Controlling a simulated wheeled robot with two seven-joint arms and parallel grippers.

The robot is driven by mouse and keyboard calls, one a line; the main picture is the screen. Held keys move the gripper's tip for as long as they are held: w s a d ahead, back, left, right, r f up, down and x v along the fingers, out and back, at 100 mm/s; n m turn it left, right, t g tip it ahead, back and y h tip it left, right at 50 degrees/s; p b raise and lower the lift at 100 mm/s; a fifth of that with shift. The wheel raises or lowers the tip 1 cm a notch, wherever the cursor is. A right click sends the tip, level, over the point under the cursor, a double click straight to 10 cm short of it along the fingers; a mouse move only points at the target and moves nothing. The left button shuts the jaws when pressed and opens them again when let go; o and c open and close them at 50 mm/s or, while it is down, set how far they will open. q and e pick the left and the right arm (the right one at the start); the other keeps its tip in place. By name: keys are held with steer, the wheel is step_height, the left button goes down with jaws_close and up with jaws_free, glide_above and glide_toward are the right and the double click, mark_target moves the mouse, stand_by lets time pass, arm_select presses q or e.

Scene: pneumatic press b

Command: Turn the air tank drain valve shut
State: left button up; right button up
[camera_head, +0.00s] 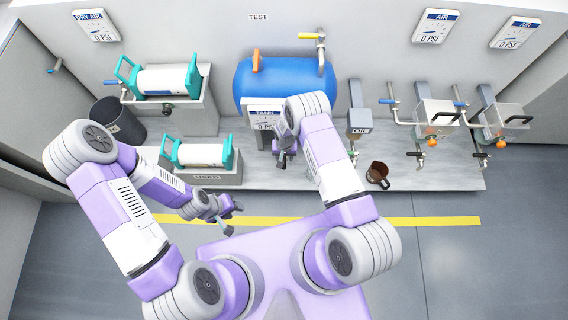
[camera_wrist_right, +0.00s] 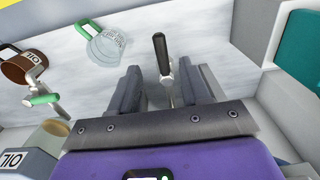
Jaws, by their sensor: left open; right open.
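The blue air tank (camera_head: 285,82) stands against the back wall in the head view, with a tank gauge (camera_head: 264,112) in front of it. My right gripper (camera_head: 283,157) is below and in front of the tank. In the right wrist view, a black-handled lever (camera_wrist_right: 161,55) on a metal stem lies between the open fingers of my right gripper (camera_wrist_right: 165,88). It looks like the drain valve; I cannot tell whether the fingers touch it. My right arm hides this spot in the head view. My left gripper (camera_head: 228,214) is open and empty, off the bench's front edge.
A clear jug (camera_wrist_right: 107,46) with a green handle and a brown oil mug (camera_head: 380,173) stand on the bench (camera_head: 440,172). The oil dispenser (camera_head: 360,122) is right of my right arm. Teal-handled units (camera_head: 205,155) and a black bin (camera_head: 118,122) are at left.

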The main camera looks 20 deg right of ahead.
mark_target(284, 159)
steer(key=shift+w+f, duration=0.25)
steer(key=shift+f, duration=0.1)
step_height(284, 159, down, 7)
steer(key=b, duration=0.3)
jaws_close()
